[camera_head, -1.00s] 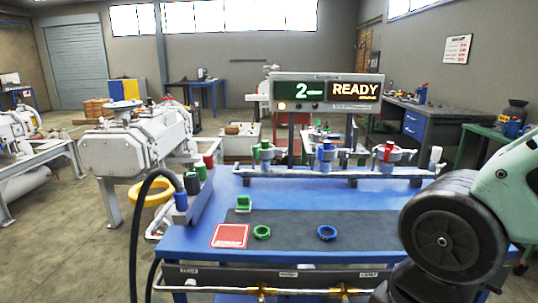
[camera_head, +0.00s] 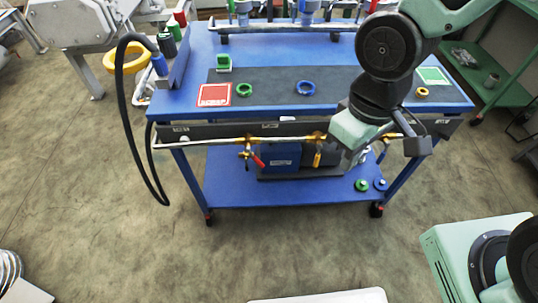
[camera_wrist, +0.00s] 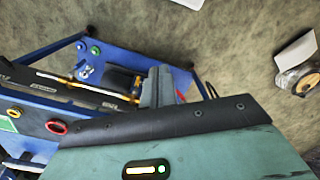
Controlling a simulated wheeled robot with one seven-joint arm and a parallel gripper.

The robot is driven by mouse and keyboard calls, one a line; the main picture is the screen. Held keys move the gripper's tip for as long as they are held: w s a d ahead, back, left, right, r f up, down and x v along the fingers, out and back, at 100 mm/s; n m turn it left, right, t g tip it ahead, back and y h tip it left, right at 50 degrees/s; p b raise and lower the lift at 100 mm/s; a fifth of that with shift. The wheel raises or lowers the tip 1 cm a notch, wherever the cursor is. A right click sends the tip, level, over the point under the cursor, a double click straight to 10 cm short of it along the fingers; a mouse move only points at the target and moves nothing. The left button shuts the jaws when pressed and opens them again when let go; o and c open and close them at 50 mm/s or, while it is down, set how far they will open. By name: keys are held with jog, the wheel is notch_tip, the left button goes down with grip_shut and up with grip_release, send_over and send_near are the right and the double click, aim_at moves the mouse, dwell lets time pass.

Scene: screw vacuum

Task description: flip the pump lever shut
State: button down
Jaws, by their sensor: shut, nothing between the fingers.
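The pump (camera_head: 285,160), a blue and dark unit, sits on the cart's lower shelf. A pipe with brass valves runs along the cart's front above it. One valve has a red lever (camera_head: 258,161) angled downward; another has a yellowish lever (camera_head: 317,158) hanging down. I cannot tell which is the pump lever. My gripper (camera_head: 360,157) is right of both levers, at the pipe's front; its fingertips are partly unclear there. In the wrist view my gripper (camera_wrist: 158,78) has its grey fingers together and empty. A thin red part, possibly the red lever, shows beside them (camera_wrist: 181,97).
The blue cart top (camera_head: 190,92) holds a red card (camera_head: 214,95), a green ring (camera_head: 244,90) and a blue ring (camera_head: 305,88). A black hose (camera_head: 128,130) loops at the left. A green rack (camera_head: 500,95) stands at the right. The floor in front is mostly clear.

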jog(key=w+d+f+m+y+b, duration=0.2)
jog(key=w+f, duration=0.2)
jog(key=f, duration=0.7)
jog(key=m+t+y+b, duration=0.4)
jog(key=m+y+b, duration=0.15)
jog(key=y, duration=0.45)
send_near(260, 161)
jog(key=shift+m, duration=0.35)
jog(key=x, duration=0.6)
jog(key=shift+w+a+f, duration=0.2)
jog(key=shift+a, duration=0.1)
